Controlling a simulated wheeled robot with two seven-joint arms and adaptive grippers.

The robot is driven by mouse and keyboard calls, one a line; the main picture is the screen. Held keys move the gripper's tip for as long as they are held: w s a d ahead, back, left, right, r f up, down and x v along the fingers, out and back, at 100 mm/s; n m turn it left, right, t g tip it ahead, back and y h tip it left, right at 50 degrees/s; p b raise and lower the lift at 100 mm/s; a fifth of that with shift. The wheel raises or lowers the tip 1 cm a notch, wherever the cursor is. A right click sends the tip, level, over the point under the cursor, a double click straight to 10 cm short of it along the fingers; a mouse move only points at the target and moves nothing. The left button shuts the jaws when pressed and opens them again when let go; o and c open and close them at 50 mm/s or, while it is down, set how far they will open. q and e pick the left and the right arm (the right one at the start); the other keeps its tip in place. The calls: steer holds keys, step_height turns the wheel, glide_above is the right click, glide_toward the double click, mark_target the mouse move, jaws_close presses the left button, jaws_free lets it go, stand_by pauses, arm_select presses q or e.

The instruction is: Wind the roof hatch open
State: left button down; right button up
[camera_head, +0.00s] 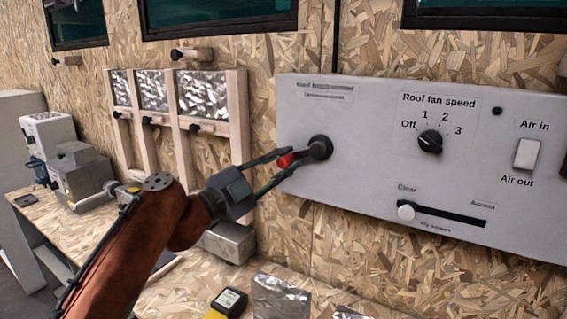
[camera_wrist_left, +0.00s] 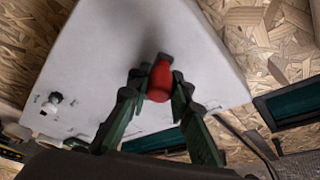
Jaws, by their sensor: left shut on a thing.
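The roof hatch crank (camera_head: 320,147) is a black round hub with a short arm and a red knob (camera_head: 286,161) on the left part of the grey panel (camera_head: 300,105). The crank arm points left and slightly down. My left gripper (camera_head: 287,163) reaches in from the left, with its fingers on either side of the red knob. In the left wrist view the red knob (camera_wrist_left: 160,80) sits between the two fingers, and the gripper is shut on it. The label above the crank is too small to read surely. My right gripper is not in view.
The panel also carries a roof fan speed dial (camera_head: 430,142), an air switch (camera_head: 526,154) and a slider (camera_head: 407,211). Below lie a yellow meter (camera_head: 227,303) and foil pieces (camera_head: 281,296) on the wooden bench. Grey boxes (camera_head: 82,172) stand at the left.

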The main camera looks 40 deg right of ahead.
arm_select(q)
steer(key=shift+r, duration=0.2)
steer(key=c, duration=2.2)
jaws_free()
steer(key=o, duration=0.5)
steer(key=shift+f, duration=0.15)
steer(key=shift+c, duration=0.2)
steer(key=shift+w+a+f, duration=0.1)
steer(key=shift+a, duration=0.5)
steer(key=v, duration=1)
steer(key=shift+a, duration=0.35)
steer(key=shift+f, duration=0.1)
